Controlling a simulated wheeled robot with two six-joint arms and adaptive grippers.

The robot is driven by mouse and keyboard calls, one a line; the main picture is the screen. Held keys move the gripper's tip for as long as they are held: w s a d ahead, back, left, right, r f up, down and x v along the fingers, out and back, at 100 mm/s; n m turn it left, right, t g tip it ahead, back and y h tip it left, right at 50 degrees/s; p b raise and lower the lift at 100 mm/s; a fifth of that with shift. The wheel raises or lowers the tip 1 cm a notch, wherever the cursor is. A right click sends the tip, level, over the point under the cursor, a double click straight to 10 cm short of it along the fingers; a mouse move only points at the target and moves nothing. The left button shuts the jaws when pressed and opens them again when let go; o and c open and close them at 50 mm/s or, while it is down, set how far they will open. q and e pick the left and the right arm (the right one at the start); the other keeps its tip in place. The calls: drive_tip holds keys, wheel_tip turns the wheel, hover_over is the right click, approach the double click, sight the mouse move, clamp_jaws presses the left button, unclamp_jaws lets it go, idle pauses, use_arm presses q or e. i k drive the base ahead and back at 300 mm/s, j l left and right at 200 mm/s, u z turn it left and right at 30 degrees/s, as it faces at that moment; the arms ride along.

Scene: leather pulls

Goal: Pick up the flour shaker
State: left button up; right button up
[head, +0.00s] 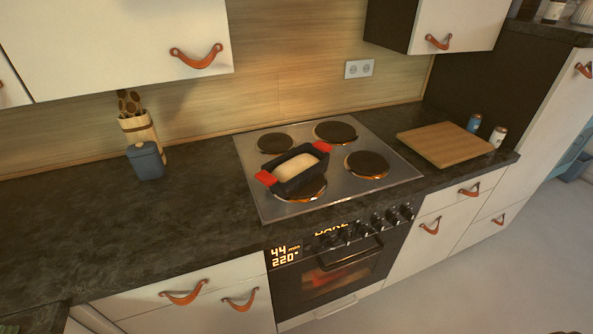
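No thing in view is clearly marked as the flour shaker. Two small cylinders stand at the right end of the counter by a wooden board: a blue one (474,123) and a whitish one with a darker top (498,136). Either could be a shaker; their labels are too small to read. A blue-grey lidded canister (146,161) stands upright on the left part of the counter. Neither of my grippers shows in the head view.
A dark loaf pan (290,182) with red grips and pale dough sits on the cooktop (256,180). The wooden board (447,144) lies right of it. A utensil holder (139,128) stands behind the canister. The dark counter (120,225) is clear at front left. Cabinets overhang the back.

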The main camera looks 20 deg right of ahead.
sight(498, 135)
drive_tip(key=z, duration=1.9)
drive_tip(key=i+l+u, duration=0.1)
drive_tip(key=u, duration=0.3)
drive_tip(key=i+l+u, duration=0.15)
drive_tip(key=u, duration=0.2)
drive_tip(key=i+l+u, duration=0.1)
drive_tip(key=l+u, duration=0.15)
drive_tip(key=u, duration=0.15)
drive_tip(key=i+l+u, duration=0.1)
drive_tip(key=l+u, duration=0.15)
drive_tip(key=u, duration=0.15)
drive_tip(key=i+l+u, duration=0.1)
drive_tip(key=l, duration=0.7)
drive_tip(key=i+l+u, duration=0.15)
drive_tip(key=l, duration=0.7)
drive_tip(key=l+u, duration=0.1)
drive_tip(key=l, duration=0.7)
